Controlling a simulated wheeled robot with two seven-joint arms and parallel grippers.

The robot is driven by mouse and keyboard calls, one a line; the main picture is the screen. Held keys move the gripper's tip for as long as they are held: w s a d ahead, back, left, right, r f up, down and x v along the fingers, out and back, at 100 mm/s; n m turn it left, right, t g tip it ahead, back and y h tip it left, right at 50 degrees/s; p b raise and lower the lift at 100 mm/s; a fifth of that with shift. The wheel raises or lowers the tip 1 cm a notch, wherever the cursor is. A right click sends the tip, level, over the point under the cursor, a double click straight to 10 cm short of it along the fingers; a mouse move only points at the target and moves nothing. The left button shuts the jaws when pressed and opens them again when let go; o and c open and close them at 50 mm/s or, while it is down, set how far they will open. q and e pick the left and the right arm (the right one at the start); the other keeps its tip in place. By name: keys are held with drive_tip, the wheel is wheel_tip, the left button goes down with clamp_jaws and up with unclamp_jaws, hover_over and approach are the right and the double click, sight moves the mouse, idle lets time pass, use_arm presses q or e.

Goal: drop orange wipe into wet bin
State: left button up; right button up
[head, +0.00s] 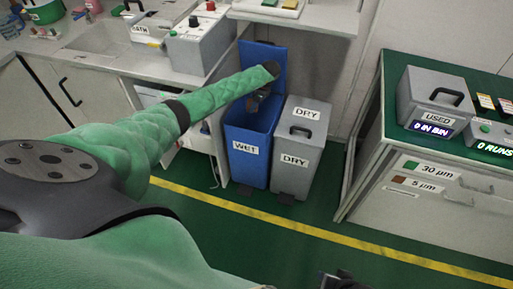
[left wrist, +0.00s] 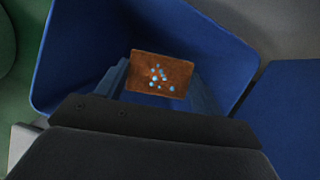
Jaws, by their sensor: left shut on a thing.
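The wet bin (head: 246,160) is a blue bin labelled WET, its lid (head: 262,58) standing open against the back. My left gripper (head: 258,101) is over the bin's mouth, pointing down. In the left wrist view it is shut on the orange wipe (left wrist: 145,65), a brown-orange square with pale blue spots. The wipe is held within the outline of the bin's opening (left wrist: 75,60); its exact height over the bin floor is unclear. In the head view the wipe is hidden. A dark part, possibly my right gripper (head: 342,280), shows at the bottom edge, cut off.
A grey bin (head: 297,160) labelled DRY, lid shut, stands right beside the blue one. A green-topped cabinet (head: 418,150) bears a grey box (head: 432,95) labelled USED. Green floor in front is clear.

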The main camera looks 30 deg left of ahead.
use_arm(q)
drive_tip(key=o, duration=1)
drive_tip(key=b+v, duration=0.1)
drive_tip(key=v, duration=0.6)
drive_tip(key=shift+d+r, duration=0.15)
drive_tip(key=shift+r, duration=0.2)
use_arm(e)
drive_tip(key=f, duration=0.3)
drive_tip(key=shift+w+a+f+t, duration=0.25)
drive_tip(key=shift+w+a+t, duration=0.05)
drive_tip(key=shift+w+a, duration=0.05)
use_arm(q)
drive_tip(key=shift+w, duration=0.1)
use_arm(e)
drive_tip(key=shift+r, duration=0.15)
use_arm(q)
drive_tip(key=shift+f, duration=0.1)
use_arm(e)
drive_tip(key=shift+d, duration=0.1)
